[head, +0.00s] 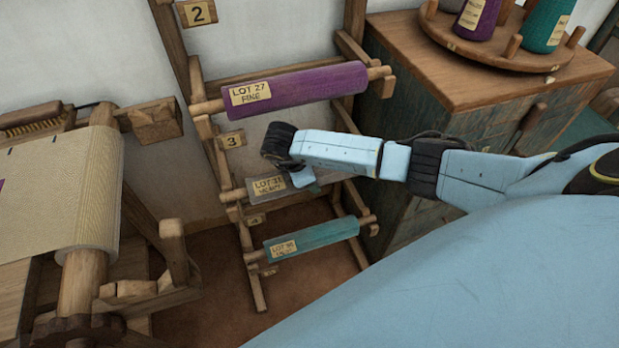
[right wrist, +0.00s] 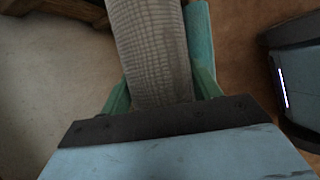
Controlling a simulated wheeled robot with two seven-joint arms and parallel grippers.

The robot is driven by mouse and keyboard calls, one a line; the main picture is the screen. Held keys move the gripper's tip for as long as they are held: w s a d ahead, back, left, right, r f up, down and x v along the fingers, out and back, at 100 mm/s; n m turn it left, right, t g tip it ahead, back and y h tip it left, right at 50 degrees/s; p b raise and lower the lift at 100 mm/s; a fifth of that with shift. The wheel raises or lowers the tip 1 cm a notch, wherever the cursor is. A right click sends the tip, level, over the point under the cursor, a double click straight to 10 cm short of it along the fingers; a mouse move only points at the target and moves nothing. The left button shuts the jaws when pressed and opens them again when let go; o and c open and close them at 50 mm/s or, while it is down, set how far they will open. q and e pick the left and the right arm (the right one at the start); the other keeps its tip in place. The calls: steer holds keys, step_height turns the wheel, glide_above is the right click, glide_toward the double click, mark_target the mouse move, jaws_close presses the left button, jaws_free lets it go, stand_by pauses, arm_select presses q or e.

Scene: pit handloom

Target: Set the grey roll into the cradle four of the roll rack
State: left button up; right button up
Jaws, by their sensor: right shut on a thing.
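The grey roll (head: 325,178), with a tag reading LOT 31, lies across the wooden roll rack (head: 215,150), between the purple and teal rolls. It also fills the space between the green fingers in the right wrist view (right wrist: 150,45). My right gripper (head: 299,177) is shut on the grey roll from above; the fingertips are partly hidden. The roll's left end is at the rack's left post, just above a small plate (head: 255,219) whose number is hard to read. I cannot tell whether its ends rest in the cradle. My left gripper is not in view.
A purple roll (head: 315,86) lies above and a teal roll (head: 320,237) below, both on the rack. A wooden cabinet (head: 480,75) with cones on a round stand is at right. The loom with its cloth beam (head: 65,190) is at left.

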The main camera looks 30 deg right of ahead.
steer(key=shift+f, duration=0.4)
steer(key=o, duration=1.4)
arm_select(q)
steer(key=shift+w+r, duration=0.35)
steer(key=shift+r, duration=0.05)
arm_select(e)
steer(key=shift+o, duration=0.2)
steer(key=shift+a+r, duration=0.1)
steer(key=shift+r, duration=0.05)
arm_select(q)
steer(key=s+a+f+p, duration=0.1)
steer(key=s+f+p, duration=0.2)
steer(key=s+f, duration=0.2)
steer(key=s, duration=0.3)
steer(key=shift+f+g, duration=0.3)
arm_select(e)
steer(key=v, duration=1.1)
steer(key=shift+a+r, duration=0.15)
steer(key=shift+r, duration=0.1)
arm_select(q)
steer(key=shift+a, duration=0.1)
